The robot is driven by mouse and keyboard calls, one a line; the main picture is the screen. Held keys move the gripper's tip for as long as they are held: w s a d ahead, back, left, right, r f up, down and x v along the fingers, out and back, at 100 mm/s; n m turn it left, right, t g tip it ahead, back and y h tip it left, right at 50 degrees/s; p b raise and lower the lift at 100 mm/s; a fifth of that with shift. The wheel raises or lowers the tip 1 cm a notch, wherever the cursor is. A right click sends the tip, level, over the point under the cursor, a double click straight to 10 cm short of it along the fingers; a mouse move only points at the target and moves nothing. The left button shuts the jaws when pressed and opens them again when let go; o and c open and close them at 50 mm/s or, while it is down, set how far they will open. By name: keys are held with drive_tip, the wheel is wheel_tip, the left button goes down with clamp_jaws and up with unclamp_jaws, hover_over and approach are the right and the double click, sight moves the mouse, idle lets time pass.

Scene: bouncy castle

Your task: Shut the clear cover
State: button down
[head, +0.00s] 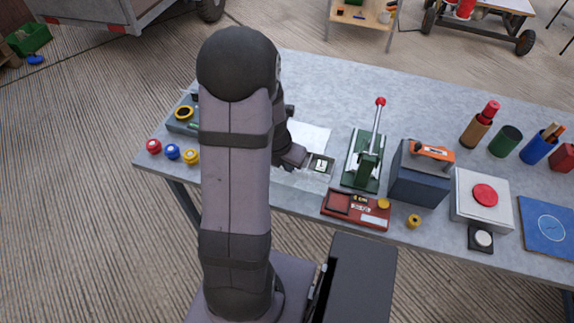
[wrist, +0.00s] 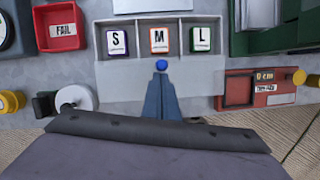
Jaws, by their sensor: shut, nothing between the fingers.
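My arm hides the tray's left part in the head view.
A red gauge device (head: 355,210) and a green lever press (head: 363,165) stand to the right. A red FAIL bin (wrist: 60,31) and a white cylinder (wrist: 76,98) are to the left in the wrist view. A dark box (head: 418,185) stands beyond the press.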

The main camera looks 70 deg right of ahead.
sight(284, 173)
drive_tip(key=d+p, duration=0.6)
drive_tip(key=shift+d+r+p, duration=0.3)
drive_tip(key=shift+p, duration=0.1)
drive_tip(key=shift+d+f+p, duration=0.25)
drive_tip(key=shift+d+p, duration=0.15)
drive_tip(key=shift+d, duration=0.1)
drive_tip(key=shift+a+f+b, duration=0.1)
drive_tip(key=shift+a+b, duration=0.05)
drive_tip(key=shift+b, duration=0.15)
drive_tip(key=shift+w+a+b, duration=0.1)
drive_tip(key=shift+a+b, duration=0.4)
drive_tip(key=shift+w+a+r+b, duration=0.15)
drive_tip(key=shift+a+b, duration=0.25)
drive_tip(key=shift+a, duration=0.1)
drive_tip(key=shift+w+a+r+b, duration=0.1)
drive_tip(key=shift+a+b, duration=0.25)
drive_tip(key=shift+a, duration=0.15)
drive_tip(key=p+v, duration=0.3)
drive_tip(key=v, duration=0.7)
drive_tip(key=shift+a+r+p, duration=0.25)
drive_tip(key=shift+a+p, duration=0.05)
